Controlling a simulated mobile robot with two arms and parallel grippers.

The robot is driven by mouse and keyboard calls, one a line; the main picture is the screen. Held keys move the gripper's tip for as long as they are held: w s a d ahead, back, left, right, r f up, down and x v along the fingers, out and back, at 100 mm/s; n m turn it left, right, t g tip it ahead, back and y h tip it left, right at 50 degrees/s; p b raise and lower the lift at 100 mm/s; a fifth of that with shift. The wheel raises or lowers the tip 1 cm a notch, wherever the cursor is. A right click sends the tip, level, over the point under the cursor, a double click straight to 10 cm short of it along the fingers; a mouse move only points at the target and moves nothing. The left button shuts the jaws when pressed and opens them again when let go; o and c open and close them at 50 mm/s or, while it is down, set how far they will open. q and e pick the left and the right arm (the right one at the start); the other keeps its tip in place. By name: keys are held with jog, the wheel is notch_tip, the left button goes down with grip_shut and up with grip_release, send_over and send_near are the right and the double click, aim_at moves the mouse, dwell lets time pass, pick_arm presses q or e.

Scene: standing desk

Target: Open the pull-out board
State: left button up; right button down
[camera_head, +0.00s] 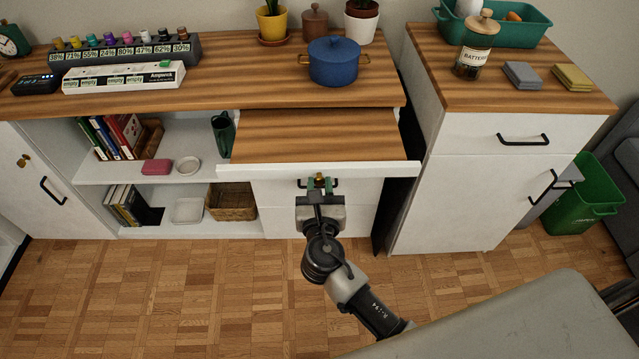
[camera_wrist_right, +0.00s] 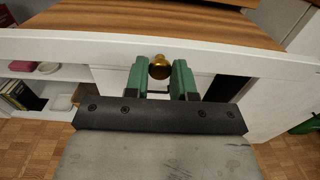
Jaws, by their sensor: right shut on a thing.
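The pull-out board (camera_head: 300,138) has a wooden top and a white front edge. It sticks out from under the desk top, over the drawers. My left gripper is in no view.
A blue pot (camera_head: 334,62) stands on the desk top (camera_head: 230,85) above the board. A white cabinet (camera_head: 470,175) stands to the right. Open shelves (camera_head: 185,172) with books are at the left. The parquet floor (camera_head: 180,290) in front is clear.

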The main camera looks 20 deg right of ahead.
jog(key=c, duration=0.9)
grip_release()
jog(key=shift+c, duration=0.2)
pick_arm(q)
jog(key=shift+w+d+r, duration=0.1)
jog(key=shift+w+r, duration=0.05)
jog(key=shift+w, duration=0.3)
pick_arm(e)
jog(key=v, duration=1)
jog(key=shift+s, duration=0.4)
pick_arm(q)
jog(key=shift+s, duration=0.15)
pick_arm(e)
jog(key=shift+a, duration=0.1)
